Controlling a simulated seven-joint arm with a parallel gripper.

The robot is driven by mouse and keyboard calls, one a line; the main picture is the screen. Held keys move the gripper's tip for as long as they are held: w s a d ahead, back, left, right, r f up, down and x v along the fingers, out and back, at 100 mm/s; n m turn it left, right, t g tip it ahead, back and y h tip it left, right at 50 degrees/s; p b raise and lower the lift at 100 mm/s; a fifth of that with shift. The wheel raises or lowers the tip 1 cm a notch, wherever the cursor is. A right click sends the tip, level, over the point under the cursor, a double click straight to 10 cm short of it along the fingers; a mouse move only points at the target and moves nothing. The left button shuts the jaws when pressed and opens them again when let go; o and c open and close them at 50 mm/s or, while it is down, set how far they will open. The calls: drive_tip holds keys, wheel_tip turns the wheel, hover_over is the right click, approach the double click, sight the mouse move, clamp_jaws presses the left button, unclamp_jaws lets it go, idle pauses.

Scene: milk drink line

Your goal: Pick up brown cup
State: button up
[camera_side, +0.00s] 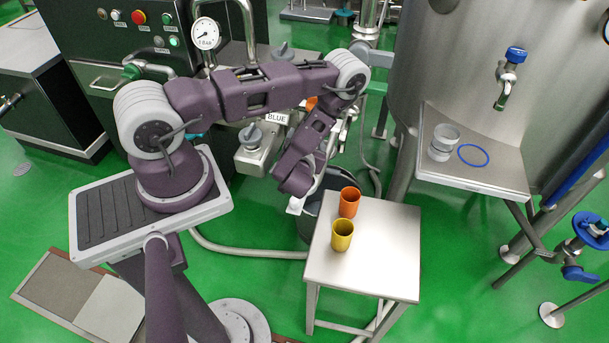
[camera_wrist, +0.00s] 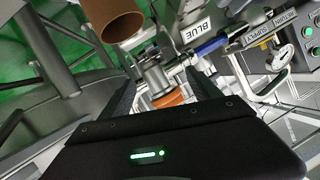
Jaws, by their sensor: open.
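In the side view an orange-brown cup (camera_side: 349,203) stands upright on a small metal table, behind a yellow cup (camera_side: 342,236). In the wrist view a brown cup (camera_wrist: 112,20) shows at the top edge, partly cut off; I cannot tell for certain that it is the same cup. My gripper (camera_side: 304,203) is left of the orange-brown cup in the side view, near the table's back left corner, its fingers mostly hidden by my arm. In the wrist view my gripper (camera_wrist: 160,84) has its dark fingers apart, with no cup between them.
The small table (camera_side: 385,255) is bare on its right side. A valve unit with a BLUE label (camera_side: 276,118) stands behind. An orange part (camera_wrist: 168,100) shows beyond the fingers. A tank shelf (camera_side: 505,178) at right holds a clear cup (camera_side: 443,140) and blue ring (camera_side: 473,147).

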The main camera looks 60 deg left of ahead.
drive_tip(key=s+d+f, duration=0.1)
drive_tip(key=f, duration=0.1)
drive_tip(key=s+d+f+n+t+h, duration=0.1)
drive_tip(key=s+f, duration=0.1)
drive_tip(key=f, duration=0.1)
drive_tip(key=s+d+f+h, duration=0.1)
drive_tip(key=d+f, duration=0.1)
drive_tip(key=f, duration=0.1)
drive_tip(key=shift+s+t, duration=0.15)
drive_tip(key=shift+t, duration=0.15)
drive_tip(key=shift+a+f, duration=0.1)
drive_tip(key=shift+f, duration=0.15)
drive_tip(key=shift+h, duration=0.3)
drive_tip(key=x, duration=0.6)
drive_tip(key=shift+w, duration=0.5)
clamp_jaws()
